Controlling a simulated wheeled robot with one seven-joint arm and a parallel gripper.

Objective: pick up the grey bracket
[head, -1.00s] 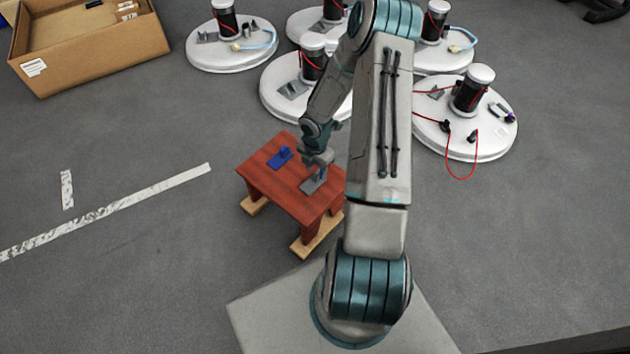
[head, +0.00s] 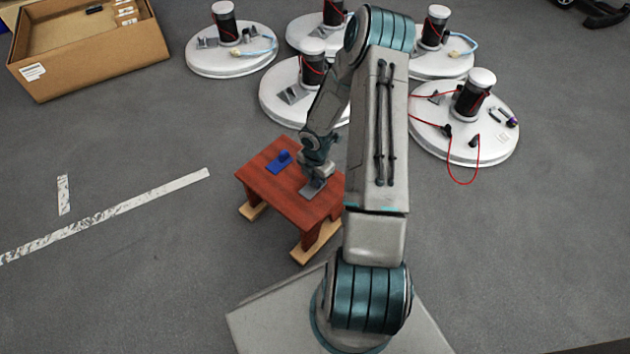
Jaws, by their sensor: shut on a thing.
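The grey bracket (head: 312,189) is on the red-brown wooden table (head: 285,204), near its right side, with its flat base showing below my gripper. My gripper (head: 318,178) is low over the table, shut on the bracket's upper part. The fingers and the upper part of the bracket are small and partly hidden by the wrist. I cannot tell whether the base is touching the tabletop.
A blue bracket (head: 280,162) lies on the same table, left of my gripper. White round tanks (head: 230,62) with black posts stand behind, one at right (head: 465,145) with red cables. A cardboard box (head: 90,65) is at the far left.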

